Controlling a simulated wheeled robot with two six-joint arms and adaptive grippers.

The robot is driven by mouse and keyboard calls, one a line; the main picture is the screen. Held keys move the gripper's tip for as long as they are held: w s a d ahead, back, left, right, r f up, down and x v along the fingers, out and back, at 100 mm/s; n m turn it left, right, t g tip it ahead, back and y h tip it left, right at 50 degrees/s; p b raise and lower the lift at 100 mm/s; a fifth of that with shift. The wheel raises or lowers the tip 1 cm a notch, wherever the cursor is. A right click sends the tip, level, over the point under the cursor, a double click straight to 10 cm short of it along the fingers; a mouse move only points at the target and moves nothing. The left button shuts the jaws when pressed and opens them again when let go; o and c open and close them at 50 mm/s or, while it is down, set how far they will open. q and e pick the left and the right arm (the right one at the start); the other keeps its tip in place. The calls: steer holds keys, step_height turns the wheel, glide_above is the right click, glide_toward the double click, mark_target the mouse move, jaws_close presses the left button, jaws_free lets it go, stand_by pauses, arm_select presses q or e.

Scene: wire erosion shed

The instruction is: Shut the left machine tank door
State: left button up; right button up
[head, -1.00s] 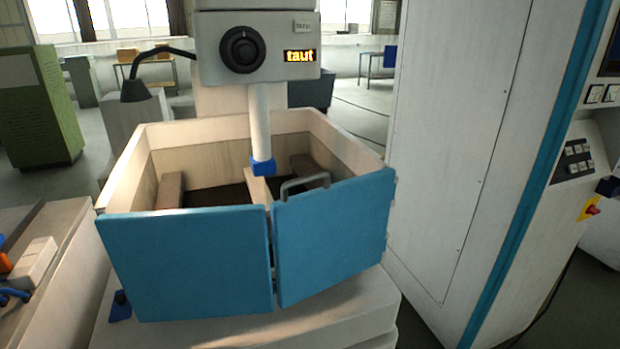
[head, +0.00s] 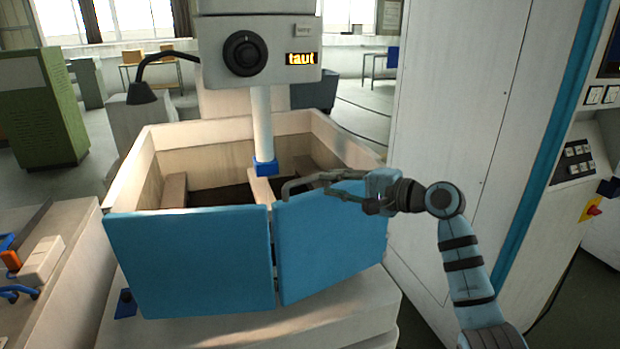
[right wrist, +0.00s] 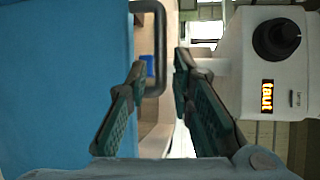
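The left machine's tank (head: 135,180) has two blue front panels in the head view. The right panel, the door (head: 330,245), carries a grey bar handle (head: 297,184) near its top edge. It stands at an angle to the left panel (head: 190,262), with a narrow dark gap between them. My right gripper (head: 325,184) is at the handle, over the door's top edge, partly covering both. In the right wrist view the handle (right wrist: 160,50) shows between the open fingertips (right wrist: 158,62); contact is not clear. The left gripper is not in view.
The machine head (head: 258,50) with its "taut" display hangs above the tank, its column (head: 262,120) reaching down inside. A tall white cabinet (head: 455,120) stands close on the right. A bench (head: 60,265) with small items is at the left.

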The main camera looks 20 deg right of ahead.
mark_target(311, 181)
steer(key=x, duration=0.7)
steer(key=shift+a+r, duration=0.1)
steer(key=shift+a, duration=0.05)
steer(key=shift+w, duration=0.1)
jaws_close()
